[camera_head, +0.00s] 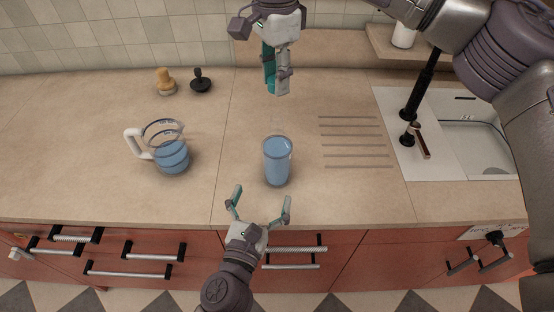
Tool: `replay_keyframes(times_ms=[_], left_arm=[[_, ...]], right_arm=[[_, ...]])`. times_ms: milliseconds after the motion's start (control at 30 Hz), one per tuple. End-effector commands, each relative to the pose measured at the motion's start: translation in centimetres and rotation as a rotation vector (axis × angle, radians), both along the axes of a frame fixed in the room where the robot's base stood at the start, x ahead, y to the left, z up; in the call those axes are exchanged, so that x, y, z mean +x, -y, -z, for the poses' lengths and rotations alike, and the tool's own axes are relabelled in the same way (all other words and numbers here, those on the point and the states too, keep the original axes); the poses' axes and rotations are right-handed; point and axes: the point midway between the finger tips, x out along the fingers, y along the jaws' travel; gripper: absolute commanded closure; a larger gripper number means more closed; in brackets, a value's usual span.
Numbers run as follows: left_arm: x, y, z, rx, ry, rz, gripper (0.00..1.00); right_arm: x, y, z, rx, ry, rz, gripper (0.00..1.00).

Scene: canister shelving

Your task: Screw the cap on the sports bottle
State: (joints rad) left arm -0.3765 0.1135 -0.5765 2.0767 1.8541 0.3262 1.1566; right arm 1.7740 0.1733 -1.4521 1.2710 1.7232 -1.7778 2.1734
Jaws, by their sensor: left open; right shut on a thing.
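The sports bottle (277,162) is a blue, see-through vessel standing upright on the counter near the middle, with its top uncovered. My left gripper (263,202) is open and empty at the counter's front edge, just in front of the bottle and apart from it. Its two fingers are spread to either side. My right gripper (275,84) points down over the back of the counter, behind and above the bottle. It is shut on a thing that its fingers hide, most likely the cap. No cap shows elsewhere on the counter.
A measuring jug (170,155) with blue liquid stands left of the bottle. A tan-handled stamp (165,82) and a black one (201,80) stand at the back left. Drain grooves, a black tap (411,112) and a sink (480,145) are right. Counter around the bottle is clear.

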Motion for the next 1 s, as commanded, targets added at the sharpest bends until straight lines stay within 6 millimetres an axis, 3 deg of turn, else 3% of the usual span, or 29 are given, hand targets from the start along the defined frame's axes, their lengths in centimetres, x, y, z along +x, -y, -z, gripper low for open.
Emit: replay_keyframes(times_ms=[400,600,1000], left_arm=[[7.2,1.9,-0.2,0.002,0.006,0.001,0.0],[9.9,2.7,-0.1,0.001,0.003,0.0,0.0],[11.0,3.0,-0.1,0.001,0.001,0.001,0.0]], right_arm=[[0.0,0.0,0.0,0.0,0.0,0.0,0.77],[0.0,0.0,0.0,0.0,0.0,0.0,0.77],[0.0,0.0,0.0,0.0,0.0,0.0,0.77]])
